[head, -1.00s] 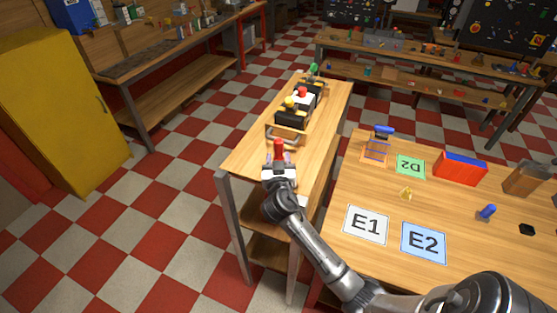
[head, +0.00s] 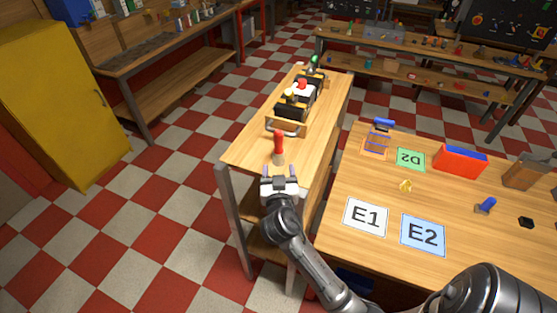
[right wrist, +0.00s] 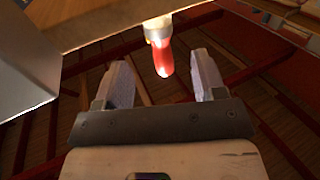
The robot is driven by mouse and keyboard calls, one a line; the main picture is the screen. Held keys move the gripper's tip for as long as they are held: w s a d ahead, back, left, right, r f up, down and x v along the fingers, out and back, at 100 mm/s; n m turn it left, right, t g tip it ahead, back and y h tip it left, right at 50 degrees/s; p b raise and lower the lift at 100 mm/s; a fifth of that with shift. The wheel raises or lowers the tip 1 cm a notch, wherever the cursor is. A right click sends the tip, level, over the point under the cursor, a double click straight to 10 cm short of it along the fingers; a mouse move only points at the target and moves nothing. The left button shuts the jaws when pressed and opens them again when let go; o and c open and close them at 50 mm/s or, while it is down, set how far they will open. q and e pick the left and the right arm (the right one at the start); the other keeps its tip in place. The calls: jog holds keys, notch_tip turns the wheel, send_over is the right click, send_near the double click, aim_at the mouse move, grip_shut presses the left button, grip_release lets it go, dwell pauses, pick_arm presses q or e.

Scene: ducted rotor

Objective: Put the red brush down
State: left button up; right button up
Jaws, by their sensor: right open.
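The red brush (head: 279,142) stands upright near the front end of the narrow wooden table (head: 252,148), with its red handle up and a pale lower part. In the right wrist view the brush (right wrist: 163,58) shows beyond the fingertips, between their lines. My right gripper (head: 279,171) is open and empty at the front edge of the narrow table, a little short of the brush and apart from it. The two spread fingers also show in the right wrist view (right wrist: 160,76). My left gripper is out of view.
Behind the brush stands a black device (head: 290,110) with a wooden front frame and red and yellow parts. The wider table (head: 345,190) at right carries E1 (head: 366,217), E2 (head: 423,234) and D2 (head: 410,159) cards, a red and blue box (head: 460,162) and small items.

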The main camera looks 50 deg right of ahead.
jog(key=shift+v, duration=2)
jog(key=shift+c, duration=0.3)
jog(key=shift+r, duration=0.1)
